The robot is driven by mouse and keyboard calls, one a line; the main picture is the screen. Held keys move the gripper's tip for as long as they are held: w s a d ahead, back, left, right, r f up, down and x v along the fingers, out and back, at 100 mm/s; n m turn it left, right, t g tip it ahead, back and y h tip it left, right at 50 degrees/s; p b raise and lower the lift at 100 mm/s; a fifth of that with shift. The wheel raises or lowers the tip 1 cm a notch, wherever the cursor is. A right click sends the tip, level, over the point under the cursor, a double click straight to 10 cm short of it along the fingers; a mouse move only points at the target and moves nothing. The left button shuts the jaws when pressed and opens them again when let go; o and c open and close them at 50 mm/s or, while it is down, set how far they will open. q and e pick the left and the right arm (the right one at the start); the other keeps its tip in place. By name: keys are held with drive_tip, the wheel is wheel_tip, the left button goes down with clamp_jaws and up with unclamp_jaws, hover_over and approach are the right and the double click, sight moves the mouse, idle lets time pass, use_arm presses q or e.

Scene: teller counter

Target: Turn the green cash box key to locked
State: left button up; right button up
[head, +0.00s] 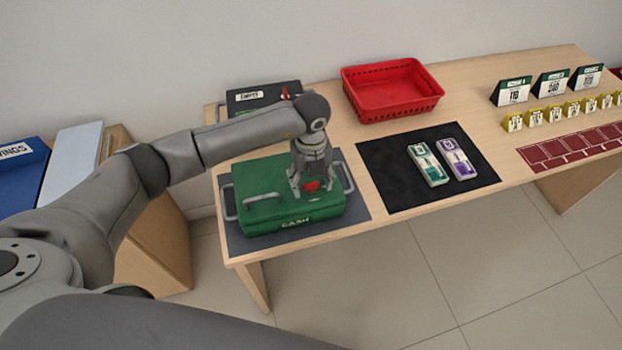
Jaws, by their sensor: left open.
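The green cash box (260,190) sits shut on a grey mat (358,209) at the left end of the wooden table. It has a CASH label on its front and metal handles at its sides. A small red key (312,186) shows on the right part of its lid. My left gripper (308,188) points down over the lid, open, with its fingers around or close beside the red key. Whether the fingers touch the key, and which way the key is turned, I cannot tell. My right gripper is not in view.
A black box (262,95) labelled EMPTY stands behind the cash box. A red basket (392,90) stands at the back. Two banknote bundles (428,164) (455,158) lie on a black mat (385,180). Number cards (514,92) and yellow tags (535,117) stand at right.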

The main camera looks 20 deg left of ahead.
sight(311, 183)
use_arm(q)
wheel_tip(311, 183, up, 12)
idle(0.5)
idle(0.3)
